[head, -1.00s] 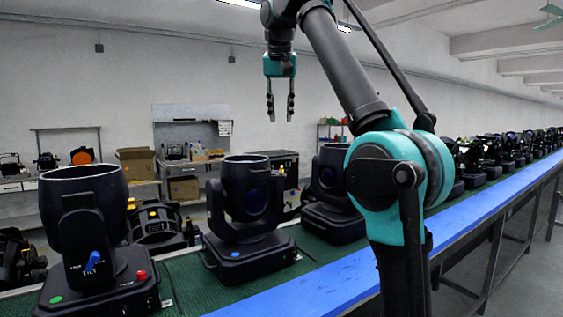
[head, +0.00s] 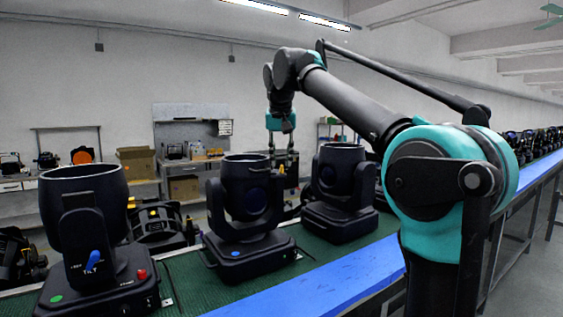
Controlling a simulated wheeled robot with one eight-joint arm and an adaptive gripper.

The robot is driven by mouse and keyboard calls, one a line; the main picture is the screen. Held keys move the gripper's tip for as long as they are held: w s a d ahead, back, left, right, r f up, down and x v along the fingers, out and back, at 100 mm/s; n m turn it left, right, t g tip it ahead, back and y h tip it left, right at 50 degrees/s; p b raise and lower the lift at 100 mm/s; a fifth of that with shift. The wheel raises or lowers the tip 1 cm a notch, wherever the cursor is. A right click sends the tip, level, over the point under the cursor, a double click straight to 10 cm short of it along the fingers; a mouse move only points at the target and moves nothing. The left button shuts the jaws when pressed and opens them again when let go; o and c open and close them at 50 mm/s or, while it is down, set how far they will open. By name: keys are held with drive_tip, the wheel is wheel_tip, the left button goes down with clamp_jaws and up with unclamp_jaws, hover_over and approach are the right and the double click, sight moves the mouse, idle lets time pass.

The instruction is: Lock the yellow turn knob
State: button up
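A small yellow spot, likely the yellow turn knob (head: 282,169), shows on the right side of the middle black moving-head light (head: 247,187). It is tiny and partly hidden, so its turn position cannot be told. My gripper (head: 282,172) points down beside that light's head, with its two dark fingers apart and the yellow spot between their tips. I cannot tell whether the fingers touch it. The nearest light (head: 84,195) at the left has a blue knob (head: 94,261) marked TILT and a red knob (head: 142,274).
The lights stand in a row on a green belt (head: 185,283) with a blue edge rail (head: 300,293). Another light (head: 340,180) stands close to the right of my gripper. More lights stand behind the belt at the left.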

drive_tip(key=shift+w+f, duration=0.25)
drive_tip(key=shift+f, duration=0.4)
drive_tip(key=shift+c, duration=0.5)
clamp_jaws()
